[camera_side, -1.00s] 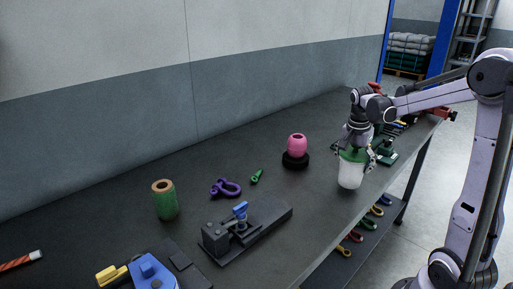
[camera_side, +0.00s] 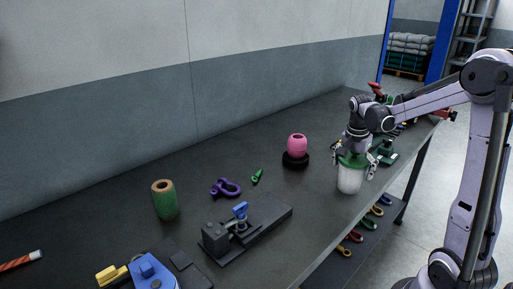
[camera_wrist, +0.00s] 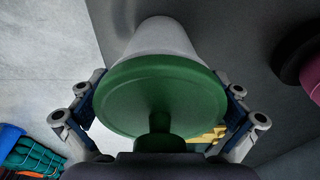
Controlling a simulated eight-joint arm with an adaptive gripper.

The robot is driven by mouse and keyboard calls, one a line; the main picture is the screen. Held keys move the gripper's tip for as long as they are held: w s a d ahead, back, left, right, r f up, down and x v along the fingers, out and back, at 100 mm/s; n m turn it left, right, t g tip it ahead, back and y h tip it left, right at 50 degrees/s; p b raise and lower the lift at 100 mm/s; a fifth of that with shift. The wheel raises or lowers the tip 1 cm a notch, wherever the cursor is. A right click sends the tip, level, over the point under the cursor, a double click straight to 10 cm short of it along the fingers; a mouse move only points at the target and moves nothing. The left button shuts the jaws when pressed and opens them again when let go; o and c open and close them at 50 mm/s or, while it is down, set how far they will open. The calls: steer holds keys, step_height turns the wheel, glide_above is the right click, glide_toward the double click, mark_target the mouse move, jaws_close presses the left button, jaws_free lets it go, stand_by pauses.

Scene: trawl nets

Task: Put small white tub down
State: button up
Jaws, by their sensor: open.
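The small white tub (camera_side: 350,181) has a green lid (camera_side: 353,160) and stands upright at the bench's front edge, seemingly resting on the top. My gripper (camera_side: 354,164) is above it, with its fingers around the lid on both sides. In the wrist view, the green lid (camera_wrist: 160,95) with its knob fills the middle, and the white body (camera_wrist: 162,37) shows beyond it. The fingers of my gripper (camera_wrist: 158,100) are apart, one on each side of the lid. Whether they still touch it is hard to tell.
A pink float (camera_side: 297,144) sits on a black ring (camera_side: 295,161) left of the tub. A green tool (camera_side: 386,153) lies close behind it on the right. Purple shackle (camera_side: 226,188), green spool (camera_side: 165,203) and black fixture (camera_side: 262,222) are further left. Coloured shackles (camera_side: 355,236) lie on the lower shelf.

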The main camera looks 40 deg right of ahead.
steer(key=shift+r, duration=0.1)
steer(key=r, duration=0.4)
steer(key=a+r, duration=0.1)
steer(key=r, duration=0.6)
steer(key=shift+a+r, duration=0.45)
steer(key=shift+a, duration=0.1)
steer(key=s+a+f+n+t, duration=0.1)
steer(key=a+f+n+t, duration=0.1)
steer(key=a+n, duration=0.4)
steer(key=s+a+f+n+t+y, duration=0.1)
steer(key=a+f+n+t, duration=0.1)
steer(key=a+n, duration=0.4)
steer(key=s+a+f+n+t, duration=0.1)
steer(key=a+n, duration=0.5)
steer(key=a, duration=0.7)
steer(key=shift+s+a+f+t+y, duration=0.25)
steer(key=shift+f+t+y, duration=0.15)
steer(key=shift+f+t, duration=0.5)
steer(key=shift+r, duration=0.2)
